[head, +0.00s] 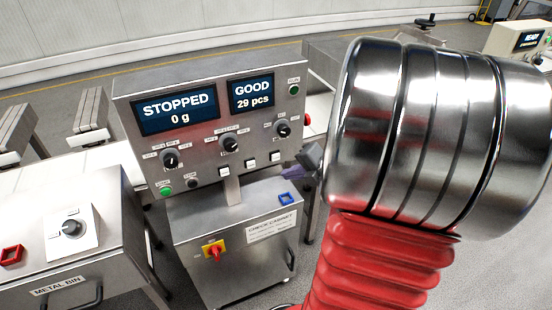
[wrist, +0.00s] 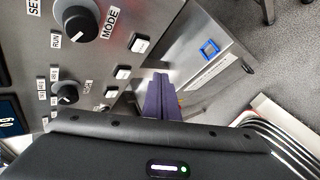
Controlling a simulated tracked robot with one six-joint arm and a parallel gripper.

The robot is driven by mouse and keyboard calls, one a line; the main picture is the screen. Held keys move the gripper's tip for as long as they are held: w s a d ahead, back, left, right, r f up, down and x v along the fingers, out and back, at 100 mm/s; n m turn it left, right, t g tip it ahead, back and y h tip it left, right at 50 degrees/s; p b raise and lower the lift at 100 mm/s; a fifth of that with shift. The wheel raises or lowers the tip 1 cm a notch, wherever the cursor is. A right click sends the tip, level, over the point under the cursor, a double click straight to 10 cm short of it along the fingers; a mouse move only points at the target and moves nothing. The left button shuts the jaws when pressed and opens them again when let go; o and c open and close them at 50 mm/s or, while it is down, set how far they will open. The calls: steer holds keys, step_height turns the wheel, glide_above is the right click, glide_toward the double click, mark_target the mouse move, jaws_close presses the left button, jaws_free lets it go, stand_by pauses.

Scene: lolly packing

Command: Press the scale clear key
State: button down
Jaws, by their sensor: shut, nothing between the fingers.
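The scale's steel control panel (head: 215,110) fills the middle of the head view. Its displays read "STOPPED 0 g" and "GOOD 29 pcs". Three small pale square keys sit along its lower part: left key (head: 222,171), middle key (head: 249,163) and right key (head: 275,156). They also show in the wrist view, one (wrist: 140,43) at the top. Their labels are too small to read, so I cannot tell which is clear. My gripper (head: 292,171) is shut and empty at the panel's lower right. Its purple fingers (wrist: 160,82) appear apart from the keys.
Several black knobs, one a mode knob (wrist: 75,20), stick out from the panel. A green button (head: 166,190) is at its lower left. Below stands the check cabinet (head: 190,250) with a red switch (head: 214,250). A metal bin (head: 110,250) stands left.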

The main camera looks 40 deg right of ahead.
steer(key=shift+w+d, duration=0.3)
steer(key=shift+w, duration=0.7)
steer(key=shift+w+d, duration=0.25)
steer(key=shift+w, duration=0.75)
steer(key=shift+w+d, duration=0.3)
steer(key=shift+w, duration=0.6)
stand_by(1.5)
steer(key=shift+s, duration=0.1)
steer(key=shift+s+a, duration=0.3)
steer(key=shift+s, duration=0.55)
steer(key=shift+s+a, duration=0.25)
steer(key=shift+s, duration=0.55)
steer(key=shift+s+a, duration=0.2)
steer(key=shift+s, duration=0.6)
steer(key=shift+s+a, duration=0.25)
steer(key=shift+s, duration=0.55)
